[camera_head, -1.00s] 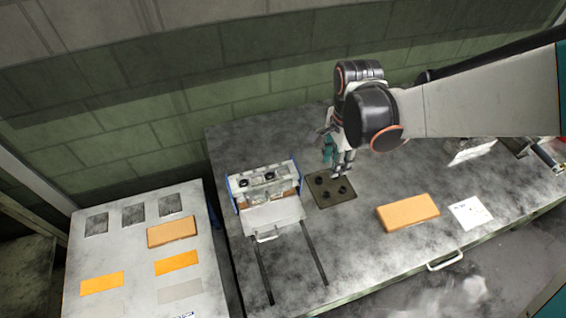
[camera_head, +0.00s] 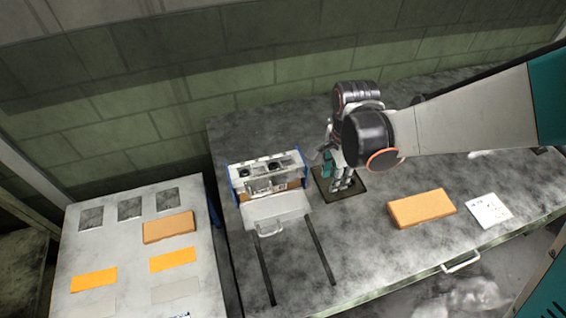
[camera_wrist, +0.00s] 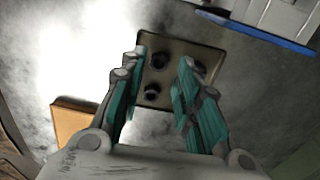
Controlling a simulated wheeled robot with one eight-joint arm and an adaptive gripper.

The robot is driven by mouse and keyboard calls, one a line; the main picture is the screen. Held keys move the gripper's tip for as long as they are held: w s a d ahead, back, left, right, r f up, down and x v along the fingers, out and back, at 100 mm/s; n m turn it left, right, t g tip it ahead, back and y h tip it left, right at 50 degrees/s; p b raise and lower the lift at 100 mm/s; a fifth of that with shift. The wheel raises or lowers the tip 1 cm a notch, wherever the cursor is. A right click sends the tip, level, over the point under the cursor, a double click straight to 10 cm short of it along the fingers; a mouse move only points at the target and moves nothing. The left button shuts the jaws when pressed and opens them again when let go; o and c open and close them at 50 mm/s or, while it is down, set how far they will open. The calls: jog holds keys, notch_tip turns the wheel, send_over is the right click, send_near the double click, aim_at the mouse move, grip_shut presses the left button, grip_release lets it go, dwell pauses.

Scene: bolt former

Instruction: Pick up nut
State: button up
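Several small dark nuts lie on a dark square tray (camera_wrist: 215,50). In the wrist view, one nut (camera_wrist: 159,61) shows between my fingertips, another (camera_wrist: 152,92) is nearer the camera, and another (camera_wrist: 198,67) is by the right fingertip. My gripper (camera_wrist: 162,60) is open, its teal-lined fingers apart with nothing held. In the head view, my gripper (camera_head: 343,184) points down over the tray (camera_head: 353,192) and hides the nuts. I cannot tell how high the fingertips are above it.
A white machine (camera_head: 267,182) with blue sides stands left of the tray, with two dark rails in front. An orange-brown block (camera_head: 421,208) and a white sheet (camera_head: 489,210) lie to the right. A separate light table (camera_head: 120,250) holds flat pieces. The bench front is mostly clear.

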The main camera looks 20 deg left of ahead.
notch_tip(320, 180, down, 4)
jog(key=shift+f+b, duration=0.1)
jog(key=shift+b, duration=1.1)
jog(key=c, duration=0.7)
jog(key=shift+r, duration=0.2)
notch_tip(320, 180, up, 20)
jog(key=p, duration=1.4)
jog(key=shift+f, duration=0.1)
